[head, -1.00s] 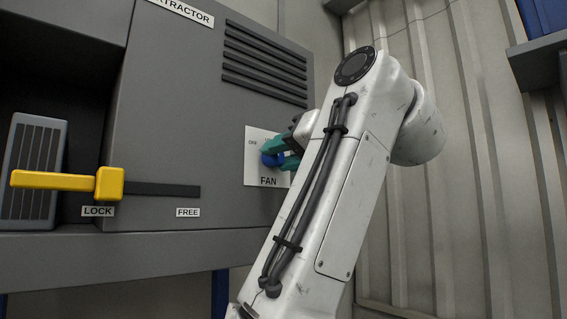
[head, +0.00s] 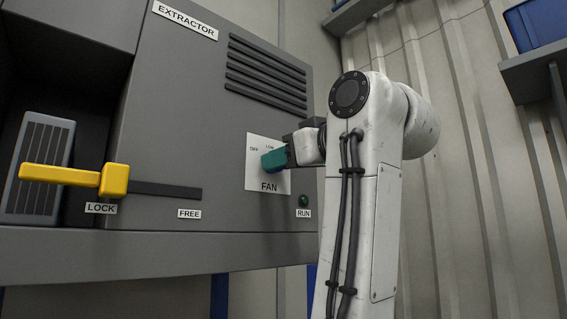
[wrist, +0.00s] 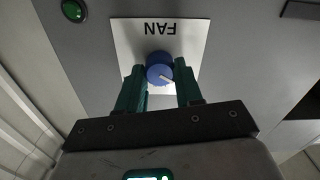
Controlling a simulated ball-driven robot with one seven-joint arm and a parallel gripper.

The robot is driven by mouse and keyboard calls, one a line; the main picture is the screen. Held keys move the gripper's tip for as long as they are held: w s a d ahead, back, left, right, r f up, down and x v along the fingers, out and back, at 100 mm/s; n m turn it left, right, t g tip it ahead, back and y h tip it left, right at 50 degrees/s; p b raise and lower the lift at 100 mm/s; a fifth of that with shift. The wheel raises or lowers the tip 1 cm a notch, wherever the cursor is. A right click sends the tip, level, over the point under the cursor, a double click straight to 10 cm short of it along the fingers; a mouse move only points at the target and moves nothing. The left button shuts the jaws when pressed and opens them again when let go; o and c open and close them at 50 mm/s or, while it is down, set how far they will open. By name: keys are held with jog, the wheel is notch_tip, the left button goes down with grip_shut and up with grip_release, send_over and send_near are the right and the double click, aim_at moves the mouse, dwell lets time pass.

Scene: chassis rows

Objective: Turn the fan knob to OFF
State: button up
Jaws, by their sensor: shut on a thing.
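The blue fan knob (wrist: 159,69) sits on a white FAN plate (head: 255,178) on the grey extractor front. In the wrist view the plate is upside down, and the knob's white pointer line slants to the lower right. The head view shows OFF and LOW marks above the knob; I cannot tell exactly which mark the pointer meets. My gripper (head: 268,160) has teal fingers, shut on the knob from both sides. The fingers hide most of the knob in the head view. The gripper also shows in the wrist view (wrist: 161,78).
A yellow lever (head: 75,178) stands at the LOCK end of its slot, left of the knob. A dark green RUN lamp (head: 304,200) is right of and below the plate. Vents (head: 265,75) are above. A wall shelf (head: 535,78) is at the upper right.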

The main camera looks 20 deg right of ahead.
jog(key=shift+n, duration=0.3)
jog(key=o, duration=1)
jog(key=shift+o, duration=0.2)
jog(key=shift+s, duration=0.1)
jog(key=b+v, duration=0.3)
jog(key=v, duration=0.7)
jog(key=shift+s+d+b, duration=0.15)
jog(key=shift+s+b, duration=0.15)
